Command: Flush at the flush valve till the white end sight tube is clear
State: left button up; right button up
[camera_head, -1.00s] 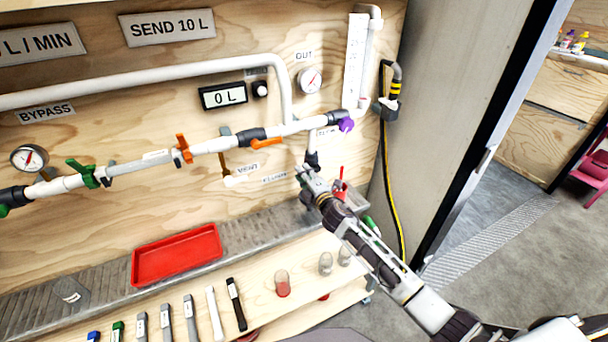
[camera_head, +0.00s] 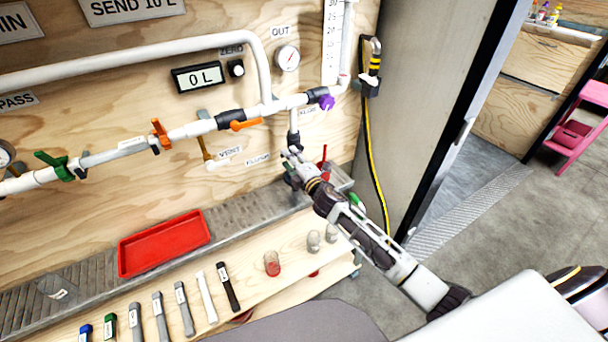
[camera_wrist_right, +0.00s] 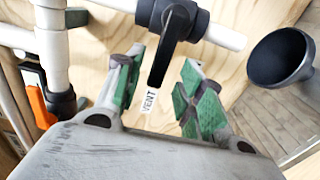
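My right gripper (camera_head: 291,163) is below the right end of the white pipe run, under a short vertical branch (camera_head: 293,120). In the right wrist view its green-padded fingers (camera_wrist_right: 158,92) are open, apart on either side of a black valve lever (camera_wrist_right: 160,65). I cannot tell whether they touch it. A label reading VENT (camera_wrist_right: 149,101) shows behind the lever. In the head view small VENT (camera_head: 229,152) and neighbouring labels are on the wood panel. A clear-looking pipe section (camera_head: 115,152) sits between the green handle and the orange handle. I cannot tell which is the white end sight tube. My left gripper is out of view.
A digital display (camera_head: 198,77) reads 0 L. A red tray (camera_head: 163,244) lies on the metal ledge. Several tools and cups, one reddish (camera_head: 272,263), are on the wooden shelf. A black funnel-like cup (camera_wrist_right: 281,57) is right of the fingers. A yellow-black hose (camera_head: 372,150) hangs by the doorway.

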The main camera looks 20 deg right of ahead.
jog(key=s+d, duration=0.1)
jog(key=s, duration=0.7)
jog(key=shift+s+d, duration=0.3)
jog(key=shift+s, duration=0.05)
jog(key=shift+m, duration=0.5)
dwell(0.4)
